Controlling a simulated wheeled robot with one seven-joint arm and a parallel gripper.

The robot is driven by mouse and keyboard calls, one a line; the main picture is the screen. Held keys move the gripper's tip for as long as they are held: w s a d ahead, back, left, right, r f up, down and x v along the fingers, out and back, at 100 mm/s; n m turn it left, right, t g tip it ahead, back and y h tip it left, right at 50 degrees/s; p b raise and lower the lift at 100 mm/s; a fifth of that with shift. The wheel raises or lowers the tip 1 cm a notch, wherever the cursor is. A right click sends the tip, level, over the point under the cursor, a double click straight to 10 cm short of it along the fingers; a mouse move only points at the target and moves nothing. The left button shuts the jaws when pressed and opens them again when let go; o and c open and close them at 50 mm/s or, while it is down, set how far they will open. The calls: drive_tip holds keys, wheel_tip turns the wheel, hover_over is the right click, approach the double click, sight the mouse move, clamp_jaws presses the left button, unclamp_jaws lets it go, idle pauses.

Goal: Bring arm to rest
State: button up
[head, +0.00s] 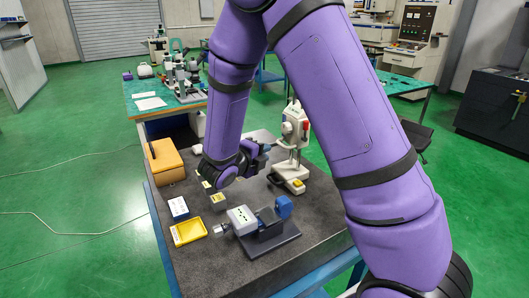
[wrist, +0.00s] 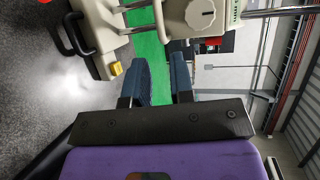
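My purple arm crosses the head view in front of the worktable, and its wrist hangs over the dark stone plate (head: 165,225). My gripper (head: 264,149) points to the right, towards a beige upright device with a red part (head: 294,125), and seems apart from it. In the wrist view my gripper (wrist: 162,82) shows two blue-grey fingers with a clear gap and nothing between them. The device's beige column and knob (wrist: 200,14) show beyond the fingers. Part of the plate is hidden behind my arm.
A grey-and-blue vise-like fixture (head: 268,230) stands at the plate's front. A green-topped table (head: 140,88) with a microscope-like device stands behind. The floor at left is mostly free.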

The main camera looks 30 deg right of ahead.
idle(0.3)
drive_tip(key=s+d+r+m+g+y, duration=0.25)
drive_tip(key=s+r+m, duration=0.45)
drive_tip(key=m, duration=0.4)
drive_tip(key=s+d+r+m+g+y, duration=0.25)
drive_tip(key=s+r+m+g, duration=0.2)
drive_tip(key=s+m, duration=0.5)
drive_tip(key=s+a+r+m+t+y, duration=0.3)
drive_tip(key=s+m, duration=0.3)
drive_tip(key=m, duration=0.3)
drive_tip(key=s+a+r+m+t+y, duration=0.2)
drive_tip(key=s+a+r+m+y, duration=0.2)
drive_tip(key=m, duration=0.6)
drive_tip(key=shift+s+a+r+t+y, duration=0.25)
drive_tip(key=shift+s+r+t+y, duration=0.15)
drive_tip(key=shift+s+r+y, duration=0.65)
